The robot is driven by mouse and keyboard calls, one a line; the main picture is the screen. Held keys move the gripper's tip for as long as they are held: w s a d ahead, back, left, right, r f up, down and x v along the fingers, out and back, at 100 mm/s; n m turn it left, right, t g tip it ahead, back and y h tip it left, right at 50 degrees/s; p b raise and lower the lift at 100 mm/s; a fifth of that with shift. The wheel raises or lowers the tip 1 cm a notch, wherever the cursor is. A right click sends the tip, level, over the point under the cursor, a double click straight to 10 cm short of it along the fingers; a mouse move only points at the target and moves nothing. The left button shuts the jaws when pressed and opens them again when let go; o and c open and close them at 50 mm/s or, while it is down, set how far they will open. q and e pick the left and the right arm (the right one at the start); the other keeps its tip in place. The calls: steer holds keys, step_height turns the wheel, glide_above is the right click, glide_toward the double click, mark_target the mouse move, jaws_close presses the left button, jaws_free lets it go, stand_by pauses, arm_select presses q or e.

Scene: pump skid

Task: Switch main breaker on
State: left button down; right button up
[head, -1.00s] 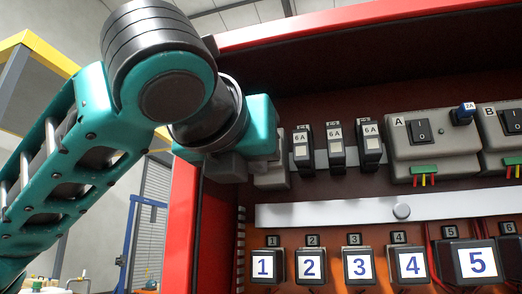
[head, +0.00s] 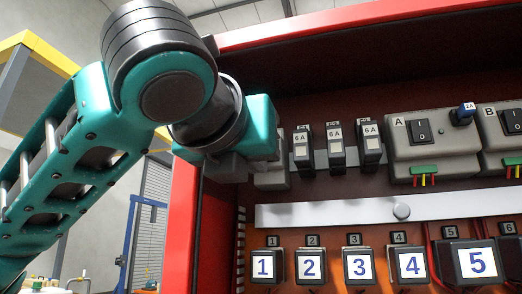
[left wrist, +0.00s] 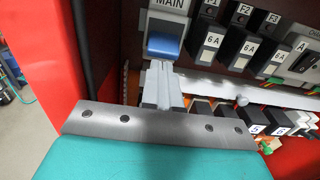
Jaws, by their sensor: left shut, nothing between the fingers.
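The main breaker shows in the left wrist view as a pale housing marked MAIN (left wrist: 169,5) with a blue lever (left wrist: 164,45) at its lower part. In the head view only a grey part of the breaker (head: 272,179) shows, behind my left gripper. My left gripper (left wrist: 160,68) is shut and empty, with its fingertips just below the blue lever. I cannot tell whether they touch it. In the head view the gripper (head: 226,166) is at the cabinet's left side, mostly hidden by its own wrist. My right gripper is in neither view.
Several black 6A breakers (head: 335,148) stand right of the main breaker. Further right is switch unit A (head: 421,131). A pale rail (head: 340,213) and numbered relays (head: 359,265) lie below. The red cabinet wall (head: 182,225) is close on the left.

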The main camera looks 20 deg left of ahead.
arm_select(q)
steer(key=shift+w+a, duration=0.1)
steer(key=shift+w, duration=0.1)
steer(key=shift+r, duration=0.15)
steer(key=shift+r+p, duration=1)
steer(key=shift+p, duration=0.35)
steer(key=shift+f, duration=0.15)
steer(key=s+b, duration=0.1)
steer(key=s, duration=0.5)
steer(key=shift+s+f, duration=0.25)
steer(key=shift+s, duration=0.15)
